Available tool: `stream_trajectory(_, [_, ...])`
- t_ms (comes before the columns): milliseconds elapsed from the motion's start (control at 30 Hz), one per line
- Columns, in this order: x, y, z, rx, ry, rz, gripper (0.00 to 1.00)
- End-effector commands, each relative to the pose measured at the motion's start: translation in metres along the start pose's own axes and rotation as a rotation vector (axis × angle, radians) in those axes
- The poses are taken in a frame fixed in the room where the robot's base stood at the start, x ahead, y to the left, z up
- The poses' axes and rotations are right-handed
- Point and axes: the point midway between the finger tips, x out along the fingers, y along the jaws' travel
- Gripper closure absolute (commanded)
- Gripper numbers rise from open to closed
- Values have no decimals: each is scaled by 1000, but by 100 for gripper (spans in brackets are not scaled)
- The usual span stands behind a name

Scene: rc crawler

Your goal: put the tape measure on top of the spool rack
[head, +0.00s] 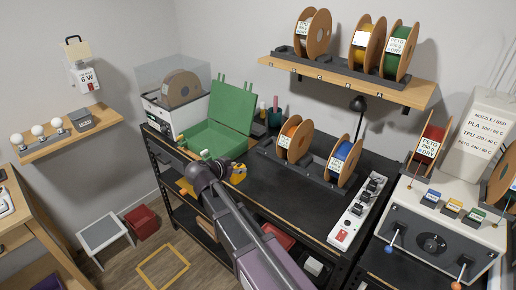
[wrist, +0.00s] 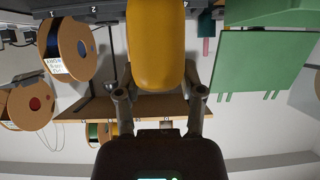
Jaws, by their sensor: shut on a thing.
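The tape measure (wrist: 156,45) is yellow with rounded sides. In the wrist view it sits between the two fingers of my gripper (wrist: 160,97), which is shut on it. In the head view the yellow tape measure (head: 239,172) shows just past my gripper (head: 230,172), in front of the bench's left part; the arm hides some of it. A dark spool rack (head: 312,176) stands on the bench to the right of my gripper, with an orange spool (head: 294,138) and a blue spool (head: 345,162) in it. The bare stretch between these spools is visible.
A wall shelf (head: 400,84) carries a second dark rack with several spools. An open green case (head: 215,128) lies behind my gripper. A power strip (head: 357,212) lies right of the bench rack. The black bench top (head: 290,195) has free room in front of the rack.

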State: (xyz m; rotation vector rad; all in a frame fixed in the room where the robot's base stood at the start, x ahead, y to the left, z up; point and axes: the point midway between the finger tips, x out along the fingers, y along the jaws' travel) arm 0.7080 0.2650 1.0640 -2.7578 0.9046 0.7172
Motion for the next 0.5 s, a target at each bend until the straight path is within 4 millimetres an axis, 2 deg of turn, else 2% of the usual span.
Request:
stream_trajectory(33, [-10, 6, 16, 2, 2, 6, 100])
stream_trajectory(200, [-32, 15, 39, 17, 6, 30, 100])
stream_trajectory(500, [-44, 19, 47, 25, 10, 43, 100])
